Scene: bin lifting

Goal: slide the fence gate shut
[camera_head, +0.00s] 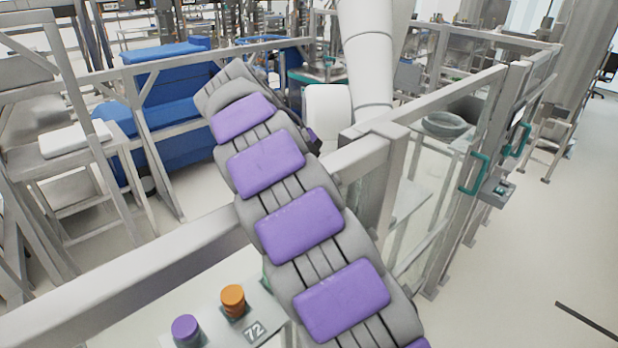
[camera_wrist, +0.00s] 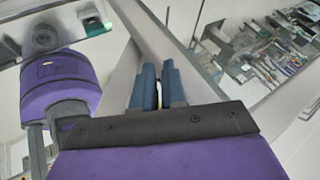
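The fence has glass panels in pale metal frames, and one panel (camera_head: 432,190) stands right of my arm in the head view. A green handle (camera_head: 474,174) is on the frame at its right end, and another green handle (camera_head: 517,139) is farther back. I cannot tell which panel is the sliding gate. My gripper (camera_wrist: 158,90) shows in the wrist view as two blue-grey fingers with a narrow gap, pointing at a pale beam. Whether they touch or hold it is unclear. In the head view my arm reaches over the top rail and hides the gripper.
A top rail (camera_head: 160,262) runs under my arm. Below it are an orange knob (camera_head: 233,299) and a purple knob (camera_head: 186,329). A blue machine (camera_head: 165,110) and a metal frame stand at the left. The floor (camera_head: 545,255) at the right is mostly clear.

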